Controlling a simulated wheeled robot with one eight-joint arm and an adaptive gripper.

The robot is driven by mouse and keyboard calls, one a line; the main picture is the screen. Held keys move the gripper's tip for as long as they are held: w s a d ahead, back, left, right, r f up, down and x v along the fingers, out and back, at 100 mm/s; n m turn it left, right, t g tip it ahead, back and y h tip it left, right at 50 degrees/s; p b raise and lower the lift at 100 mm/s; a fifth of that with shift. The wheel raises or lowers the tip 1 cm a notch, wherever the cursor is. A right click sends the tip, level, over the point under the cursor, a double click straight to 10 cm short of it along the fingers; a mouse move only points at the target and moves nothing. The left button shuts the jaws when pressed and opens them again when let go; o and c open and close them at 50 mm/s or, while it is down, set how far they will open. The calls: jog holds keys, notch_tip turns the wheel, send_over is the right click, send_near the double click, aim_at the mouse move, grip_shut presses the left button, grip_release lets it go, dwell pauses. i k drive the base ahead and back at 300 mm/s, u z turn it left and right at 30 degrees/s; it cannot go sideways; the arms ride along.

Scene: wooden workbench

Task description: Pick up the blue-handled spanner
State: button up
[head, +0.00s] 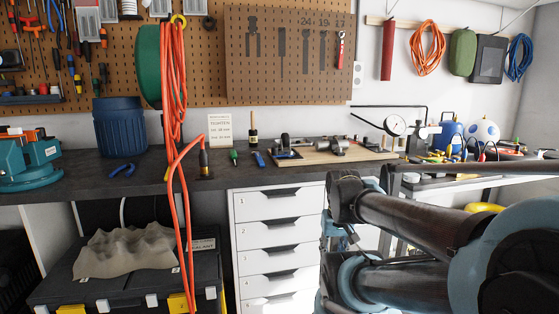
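A small blue-handled tool (259,160) lies on the dark bench top, left of the wooden board. It may be the blue-handled spanner, but it is too small to tell its shape. Another blue-handled tool (123,170), with two curved handles like pliers, lies on the bench below the blue bin. A red-handled spanner (340,48) hangs on the brown pegboard panel beside dark tool outlines. My arm's links fill the lower right, well apart from these tools. I cannot make out my gripper in this view.
An orange cable (174,90) hangs from a green reel and crosses the bench edge. A wooden board (315,157) holds metal parts. A blue bin (119,127) and a teal vise (30,160) stand left.

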aim_at(260, 162)
jog(key=z, duration=0.1)
jog(key=k, duration=1.05)
jog(key=u, duration=0.5)
jog(key=i, duration=1)
jog(key=z, duration=0.05)
